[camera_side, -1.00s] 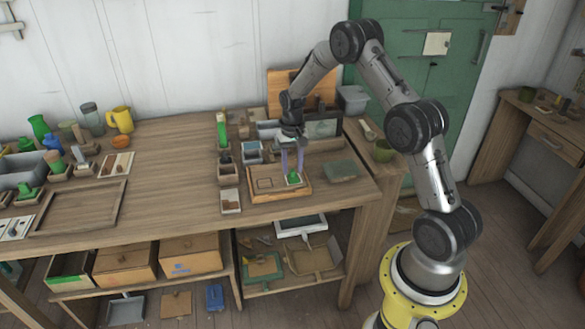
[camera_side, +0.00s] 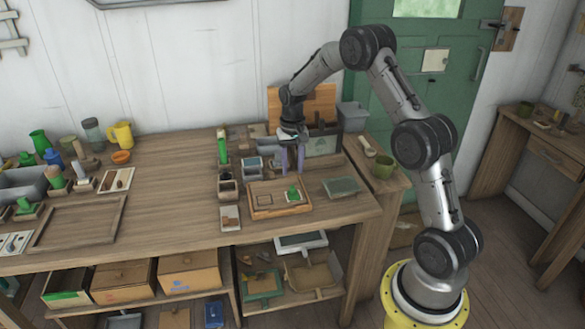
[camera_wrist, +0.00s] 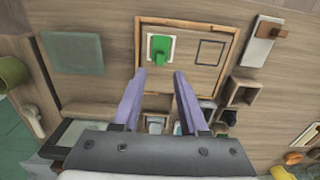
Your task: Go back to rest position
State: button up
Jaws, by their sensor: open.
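My gripper (camera_side: 291,168) is open and empty, with its two purple fingers spread apart. In the side view it is behind and above the wooden tray (camera_side: 262,214). In the wrist view the gripper (camera_wrist: 160,75) points at the near edge of the same tray (camera_wrist: 232,58). A green piece (camera_side: 293,192) sits on a white square at the tray's right side; it also shows in the wrist view (camera_wrist: 161,46), beyond the fingertips and apart from them. A dark outlined square (camera_side: 264,199) on the tray's other side is empty.
A green-grey flat block (camera_side: 341,187) lies right of the tray. Small wooden boxes (camera_side: 228,188) and a green bottle (camera_side: 222,147) stand left of it. A wooden board (camera_side: 318,100) and a grey bin (camera_side: 353,117) stand behind. The table's middle (camera_side: 165,185) is clear.

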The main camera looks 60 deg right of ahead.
jog(key=shift+w+a+r, duration=0.2)
jog(key=shift+a, duration=0.05)
jog(key=s+a+r+n+t, duration=0.1)
jog(key=a+r+t, duration=0.1)
jog(key=a+r, duration=0.5)
jog(key=s+a+r+n+t, duration=0.1)
jog(key=a+r, duration=0.1)
jog(key=r, duration=0.8)
jog(key=s+a+r+n+t, duration=0.2)
jog(key=s+a+r+n, duration=0.1)
jog(key=s+a+r, duration=0.65)
jog(key=s+a+f+n, duration=0.1)
jog(key=s+f, duration=0.3)
jog(key=s, duration=0.4)
jog(key=s+f+n, duration=0.3)
jog(key=s, duration=0.5)
jog(key=shift+s+a+f+t, duration=0.25)
jog(key=shift+a+f+t, duration=0.05)
jog(key=shift+a+f, duration=0.1)
